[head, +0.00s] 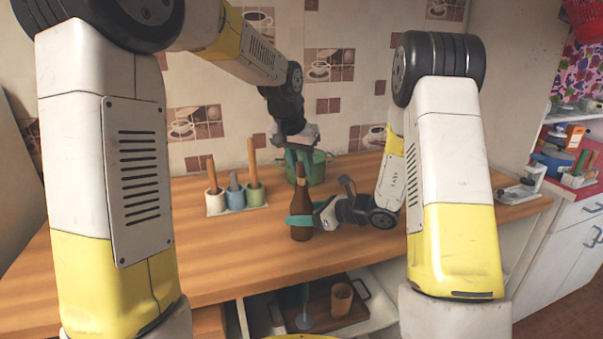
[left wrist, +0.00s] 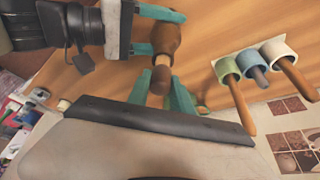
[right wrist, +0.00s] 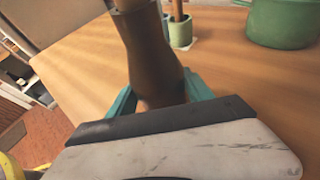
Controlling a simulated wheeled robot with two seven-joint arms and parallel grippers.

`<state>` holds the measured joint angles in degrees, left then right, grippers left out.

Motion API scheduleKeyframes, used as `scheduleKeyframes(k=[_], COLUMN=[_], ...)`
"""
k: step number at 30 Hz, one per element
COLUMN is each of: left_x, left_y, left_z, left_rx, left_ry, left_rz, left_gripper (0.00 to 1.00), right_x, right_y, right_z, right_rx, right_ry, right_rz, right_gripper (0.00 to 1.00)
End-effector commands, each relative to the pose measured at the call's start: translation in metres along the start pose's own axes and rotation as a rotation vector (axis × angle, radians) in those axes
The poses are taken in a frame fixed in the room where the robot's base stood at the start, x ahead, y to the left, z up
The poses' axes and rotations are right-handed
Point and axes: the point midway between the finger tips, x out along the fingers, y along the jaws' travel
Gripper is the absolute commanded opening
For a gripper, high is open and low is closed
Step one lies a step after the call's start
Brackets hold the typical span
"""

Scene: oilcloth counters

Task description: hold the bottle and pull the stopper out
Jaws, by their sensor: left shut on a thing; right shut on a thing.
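The brown bottle (head: 303,200) stands upright near the counter's front edge. My right gripper (head: 301,220) is shut on its lower body from the right; the right wrist view shows the bottle (right wrist: 152,50) between the teal fingers (right wrist: 160,98). My left gripper (head: 298,158) points down from above and is shut at the bottle's top. In the left wrist view the brown stopper (left wrist: 160,79) lies between the left fingers (left wrist: 168,95), in line with the bottle neck (left wrist: 165,40). I cannot tell whether any gap lies between stopper and neck.
A green pot (head: 318,170) stands close behind the bottle. To the left, a white tray holds several small cups (head: 235,198) with wooden-handled tools. A shelf below the counter holds a wooden tray with a brown cup (head: 341,298). The counter's left part is clear.

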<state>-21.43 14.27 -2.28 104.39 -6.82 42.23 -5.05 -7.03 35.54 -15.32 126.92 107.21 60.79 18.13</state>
Motion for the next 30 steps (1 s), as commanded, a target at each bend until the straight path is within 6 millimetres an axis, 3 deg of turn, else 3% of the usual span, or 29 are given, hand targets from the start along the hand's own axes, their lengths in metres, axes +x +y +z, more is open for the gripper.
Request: scheduleKeyframes(k=[6,12,23,24,27,30], left_x=[-0.043,-0.071,-0.079,-0.079,-0.079,-0.079], left_y=[0.0,0.0,0.0,0.0,0.0,0.0], left_z=[-0.019,-0.03,-0.033,-0.032,-0.032,-0.032], left_rx=[0.0,0.0,0.0,0.0,0.0,0.0], left_ry=[0.006,0.003,0.0,0.0,0.0,0.0], left_rz=[-0.001,0.0,0.0,0.0,0.0,0.0], left_gripper=[0.0,0.0,0.0,0.0,0.0,0.0], right_x=[0.0,0.0,0.0,0.0,0.0,0.0], right_y=[0.0,0.0,0.0,0.0,0.0,0.0], right_z=[0.001,0.001,0.001,0.001,0.001,0.0], right_rx=[-0.001,-0.001,-0.001,-0.001,-0.001,-0.001], right_ry=[-0.001,-0.001,-0.001,-0.001,-0.001,-0.001], right_rz=[0.0,0.0,0.0,0.0,0.0,0.0], right_gripper=[0.0,0.0,0.0,0.63,0.83,0.84])
